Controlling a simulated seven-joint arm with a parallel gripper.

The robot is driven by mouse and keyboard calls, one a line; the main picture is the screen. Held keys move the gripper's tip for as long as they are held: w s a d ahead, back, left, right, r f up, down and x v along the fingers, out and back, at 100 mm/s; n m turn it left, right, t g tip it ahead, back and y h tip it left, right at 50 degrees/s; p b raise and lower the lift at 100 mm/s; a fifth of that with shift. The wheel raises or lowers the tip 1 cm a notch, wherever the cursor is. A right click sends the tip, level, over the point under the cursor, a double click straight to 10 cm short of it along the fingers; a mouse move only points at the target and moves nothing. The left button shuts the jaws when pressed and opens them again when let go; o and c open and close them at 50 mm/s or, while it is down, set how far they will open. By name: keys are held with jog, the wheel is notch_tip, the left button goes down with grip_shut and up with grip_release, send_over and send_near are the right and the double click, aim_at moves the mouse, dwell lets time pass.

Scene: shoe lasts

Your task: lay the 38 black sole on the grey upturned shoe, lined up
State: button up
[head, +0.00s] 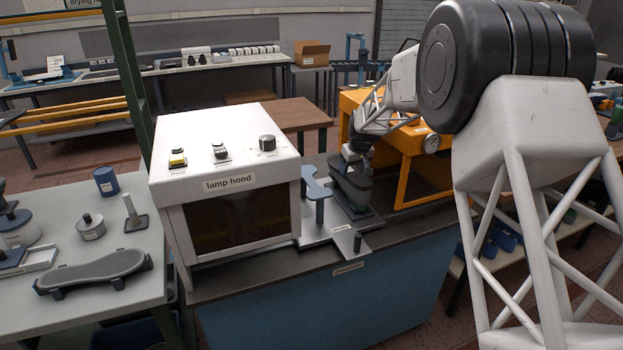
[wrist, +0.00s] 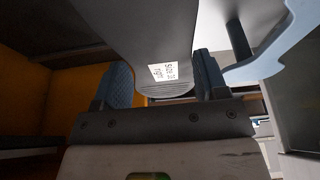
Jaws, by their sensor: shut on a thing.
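In the wrist view, my gripper (wrist: 165,82) has its two blue pads on either side of the black sole (wrist: 135,30). It is shut on the sole's near, rounded end. A white label on the sole's face seems to read size 38, but its print is blurred. In the head view, my gripper (head: 354,158) is low over the bench right of the lamp hood. A dark grey-green shoe shape (head: 352,190) stands just under it on a stand. The sole is hard to tell from the shoe there, and I cannot tell whether they touch or line up.
The white lamp hood (head: 225,165) stands close left. An orange frame (head: 405,150) is behind.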

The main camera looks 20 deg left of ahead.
aim_at(352, 173)
jog(key=o, duration=1.1)
jog(key=shift+c, duration=0.2)
jog(key=shift+o, duration=0.4)
jog(key=shift+r, duration=0.1)
jog(key=shift+r, duration=3.4)
